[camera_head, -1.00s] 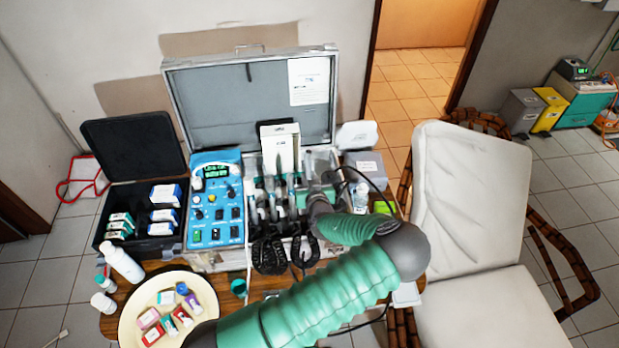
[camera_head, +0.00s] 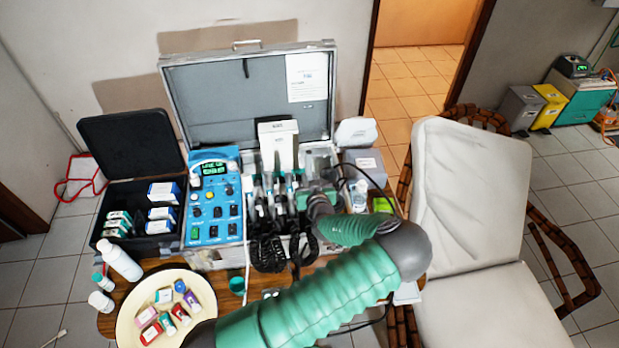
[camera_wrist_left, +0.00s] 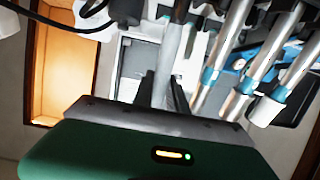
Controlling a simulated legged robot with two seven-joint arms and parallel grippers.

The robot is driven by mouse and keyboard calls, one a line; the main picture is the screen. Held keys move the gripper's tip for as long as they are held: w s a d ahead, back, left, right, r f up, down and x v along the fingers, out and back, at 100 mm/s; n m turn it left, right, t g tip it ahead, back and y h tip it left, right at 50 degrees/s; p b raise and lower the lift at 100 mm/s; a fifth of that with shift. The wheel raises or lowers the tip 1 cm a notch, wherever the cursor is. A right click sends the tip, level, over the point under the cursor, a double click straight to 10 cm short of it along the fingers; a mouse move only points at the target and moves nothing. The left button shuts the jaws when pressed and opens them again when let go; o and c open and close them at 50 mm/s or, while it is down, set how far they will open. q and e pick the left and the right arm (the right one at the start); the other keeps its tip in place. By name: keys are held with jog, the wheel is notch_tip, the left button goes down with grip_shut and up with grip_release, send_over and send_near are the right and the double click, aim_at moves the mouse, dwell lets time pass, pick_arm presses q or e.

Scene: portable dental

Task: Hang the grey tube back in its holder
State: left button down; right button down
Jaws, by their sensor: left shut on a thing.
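The grey tube (camera_wrist_left: 172,60) stands nearly upright in the left wrist view, with its lower part between the fingers of my left gripper (camera_wrist_left: 163,92). The gripper is shut on it. In the head view my left gripper (camera_head: 318,194) is at the right end of the row of handpieces in the open case, partly hidden by my own wrist; I cannot make out the tube there. The holder's row of silver handpieces with teal bands (camera_wrist_left: 262,62) is close to the right of the tube in the wrist view. Whether the tube touches its holder slot is unclear. My right gripper is not in view.
The open metal case (camera_head: 247,95) stands at the back of the table. A small bottle (camera_head: 359,195) and dark cables crowd the right. A cream plate (camera_head: 128,316) is at front left.

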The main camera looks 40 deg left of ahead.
pick_arm(q)
jog(key=shift+s+d+f+b, duration=0.2)
jog(key=shift+f+b, duration=0.35)
jog(key=shift+f, duration=0.2)
jog(key=shift+s+d+f+b, duration=0.2)
jog(key=shift+f+b, duration=0.3)
jog(key=shift+f, duration=0.2)
jog(key=shift+f, duration=0.1)
jog(key=shift+s+d+f+b, duration=0.15)
jog(key=shift+d+f+b, duration=0.05)
jog(key=shift+f+b, duration=0.4)
jog(key=shift+s+d+f+b, duration=0.15)
jog(key=shift+f+b, duration=0.35)
jog(key=shift+f, duration=0.2)
jog(key=c, duration=1.3)
grip_release()
jog(key=shift+o, duration=0.2)
